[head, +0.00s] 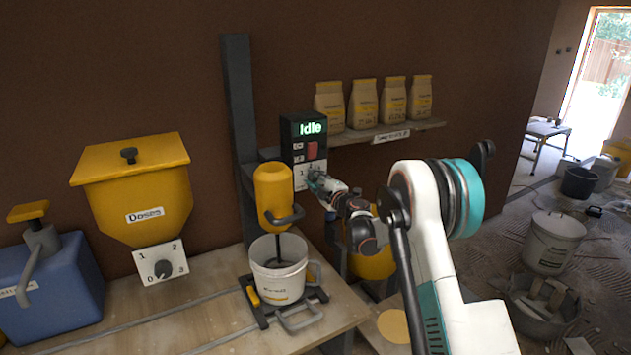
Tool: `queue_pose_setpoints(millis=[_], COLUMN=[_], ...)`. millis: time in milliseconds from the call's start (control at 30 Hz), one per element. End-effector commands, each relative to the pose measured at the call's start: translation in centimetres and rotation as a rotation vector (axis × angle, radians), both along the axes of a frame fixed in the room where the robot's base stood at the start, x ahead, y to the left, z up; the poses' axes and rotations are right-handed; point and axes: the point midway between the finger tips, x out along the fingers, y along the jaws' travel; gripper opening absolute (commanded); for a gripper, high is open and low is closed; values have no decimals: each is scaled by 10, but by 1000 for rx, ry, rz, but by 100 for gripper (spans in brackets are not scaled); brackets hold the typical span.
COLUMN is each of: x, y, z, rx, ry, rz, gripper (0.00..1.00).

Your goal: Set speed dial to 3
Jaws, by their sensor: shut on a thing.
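A dark control box (291,142) on the mixer stand shows "Idle" on its green-lit display (311,129). Its lower white panel (299,179) carries a dial scale; I can make out the 1 at the left and what looks like a 2 above. My gripper (313,178) is at this panel, reaching in from the right, and is shut on the speed dial. The gripper covers the dial and the right part of the scale, so I cannot tell where the dial points.
A red switch (312,150) sits just above the gripper. A shelf (420,128) with several paper bags is at the right. A yellow hopper (135,190) with another 1-2-3 dial (163,269) stands left.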

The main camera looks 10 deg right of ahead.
Motion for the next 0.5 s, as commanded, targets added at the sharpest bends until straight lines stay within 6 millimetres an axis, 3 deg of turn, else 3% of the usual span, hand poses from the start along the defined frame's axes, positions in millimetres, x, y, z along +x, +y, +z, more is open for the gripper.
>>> queue_pose_setpoints(millis=[500], x=[0], y=[0], z=[-1], rx=[240], ry=[79], rz=[-2], gripper=[3])
